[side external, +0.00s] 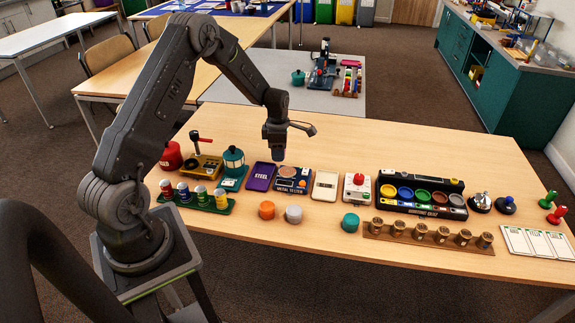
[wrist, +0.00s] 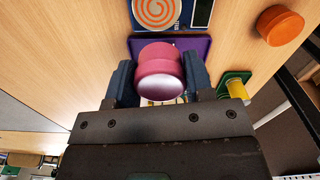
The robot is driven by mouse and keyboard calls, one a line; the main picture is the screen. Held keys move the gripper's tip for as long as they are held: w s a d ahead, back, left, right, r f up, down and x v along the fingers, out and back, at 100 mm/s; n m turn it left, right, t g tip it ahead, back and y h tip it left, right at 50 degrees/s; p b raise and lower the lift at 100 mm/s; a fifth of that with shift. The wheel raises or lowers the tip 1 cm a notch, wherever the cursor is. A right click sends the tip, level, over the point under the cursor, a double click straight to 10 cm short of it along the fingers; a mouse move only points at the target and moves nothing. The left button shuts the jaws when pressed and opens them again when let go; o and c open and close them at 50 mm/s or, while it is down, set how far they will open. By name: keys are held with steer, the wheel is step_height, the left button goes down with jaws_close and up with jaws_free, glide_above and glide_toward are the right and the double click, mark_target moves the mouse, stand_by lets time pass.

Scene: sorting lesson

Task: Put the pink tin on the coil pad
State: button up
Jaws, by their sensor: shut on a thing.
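The pink tin (wrist: 160,70) is between the two fingers of my gripper (wrist: 158,82) in the wrist view, and the fingers are shut on its sides. The coil pad (wrist: 157,10), an orange and white spiral on a dark blue panel, is ahead of the tin at the top edge of that view. In the side view the coil pad (side external: 288,172) lies on the table, and my gripper (side external: 277,153) is above the table near it, pointing down. The tin cannot be made out clearly in the side view.
A purple plate (side external: 262,177) lies left of the coil pad. A cream block (side external: 325,186) is to its right. Orange (side external: 267,210), grey (side external: 293,214) and teal (side external: 350,222) tins stand in front. The table behind the row is clear.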

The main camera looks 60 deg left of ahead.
mark_target(287, 172)
steer(key=shift+w+d+f, duration=0.85)
steer(key=shift+w, duration=0.2)
steer(key=shift+f, duration=2)
steer(key=o, duration=0.9)
steer(key=shift+f, duration=0.1)
steer(key=shift+o, duration=0.2)
